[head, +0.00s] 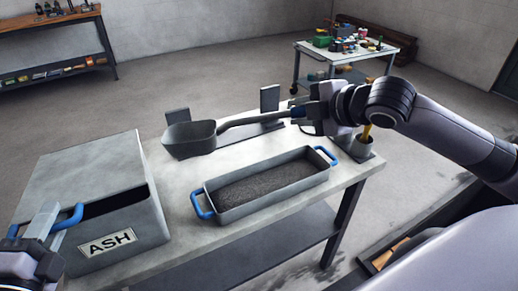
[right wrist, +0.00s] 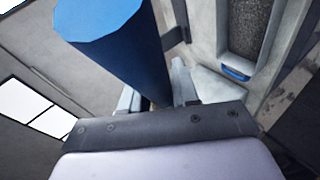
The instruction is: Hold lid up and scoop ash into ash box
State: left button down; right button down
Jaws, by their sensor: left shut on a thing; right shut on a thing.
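The grey ash box (head: 152,217) with its ASH label stands at the left of the table. A dark gap shows under its grey lid (head: 85,163). My left gripper (head: 44,218) is shut on the lid's blue handle (head: 68,221) at the lower left. The dark scoop (head: 190,139) is level, at or just above a stand with two uprights; I cannot tell if it touches. My right gripper (head: 306,111) is shut on its handle; the blue grip (right wrist: 125,50) fills much of the right wrist view. Grey ash (head: 268,183) lies in a long tray (head: 275,198) with blue end handles.
The stand's uprights (head: 270,98) rise behind the scoop. A grey cup (head: 361,148) with a yellow handle in it stands at the table's right end, under my right arm. A cart (head: 340,58) and a workbench (head: 50,22) are far behind.

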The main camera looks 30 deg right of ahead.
pick_arm(q)
jog(key=shift+a+f, duration=0.15)
jog(key=shift+f, duration=0.15)
pick_arm(e)
jog(key=shift+w, duration=0.1)
dwell(0.3)
pick_arm(q)
jog(key=c, duration=1.2)
grip_release()
jog(key=o, duration=0.4)
jog(key=shift+f, duration=0.15)
jog(key=shift+s+a+f, duration=0.15)
jog(key=shift+s+f, duration=0.05)
jog(key=shift+s, duration=0.4)
jog(key=b+v, duration=0.3)
jog(key=v, duration=0.7)
jog(key=shift+s+a+r, duration=0.1)
jog(key=shift+s+a, duration=0.05)
jog(key=shift+s, duration=0.1)
pick_arm(e)
notch_tip(320, 180, down, 3)
